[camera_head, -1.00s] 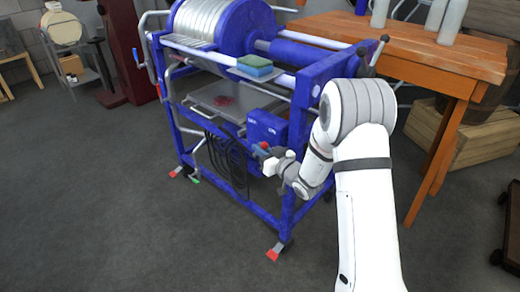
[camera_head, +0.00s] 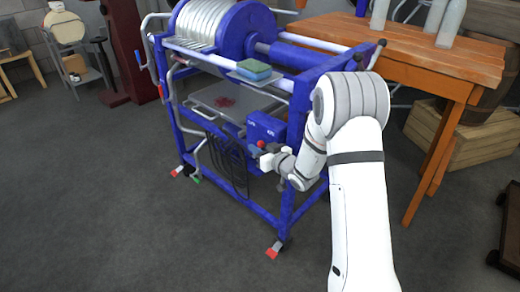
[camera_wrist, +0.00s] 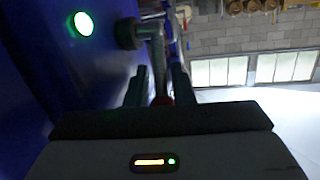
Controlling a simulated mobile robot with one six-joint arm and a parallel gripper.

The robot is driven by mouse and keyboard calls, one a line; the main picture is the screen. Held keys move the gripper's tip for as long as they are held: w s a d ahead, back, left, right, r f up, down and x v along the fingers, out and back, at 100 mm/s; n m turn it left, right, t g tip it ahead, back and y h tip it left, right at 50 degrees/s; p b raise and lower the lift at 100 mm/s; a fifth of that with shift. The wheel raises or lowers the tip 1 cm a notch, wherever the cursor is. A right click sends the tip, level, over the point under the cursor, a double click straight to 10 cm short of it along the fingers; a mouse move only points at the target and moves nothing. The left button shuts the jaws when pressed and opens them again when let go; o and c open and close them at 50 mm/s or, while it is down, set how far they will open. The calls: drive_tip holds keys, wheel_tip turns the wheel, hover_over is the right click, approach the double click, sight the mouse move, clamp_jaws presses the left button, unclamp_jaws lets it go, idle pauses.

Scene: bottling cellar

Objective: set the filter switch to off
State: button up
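The filter is a blue wheeled frame with a large drum (camera_head: 225,28). Its blue control box (camera_head: 266,127) is on the near right side, with a small red part (camera_head: 261,143) just below it. In the wrist view a green light (camera_wrist: 83,23) glows on the blue face. Beside it a dark round pivot (camera_wrist: 128,33) carries a grey switch lever (camera_wrist: 157,55) with a red end (camera_wrist: 162,100). My gripper (camera_head: 258,157) is at the box's lower front. Its two fingers (camera_wrist: 159,82) stand apart, one on each side of the lever; whether they touch it is unclear.
A sponge (camera_head: 254,70) lies on the frame's upper ledge, and a metal tray (camera_head: 215,101) sits below. Dark hoses (camera_head: 228,165) hang left of my gripper. A wooden table (camera_head: 420,60) with bottles stands at right. The floor in front is clear.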

drive_tip(key=shift+o, duration=1.1)
drive_tip(key=shift+s+f, duration=0.1)
drive_tip(key=p+v, duration=0.1)
drive_tip(key=v, duration=0.6)
drive_tip(key=shift+s+d, duration=0.3)
drive_tip(key=shift+c, duration=0.2)
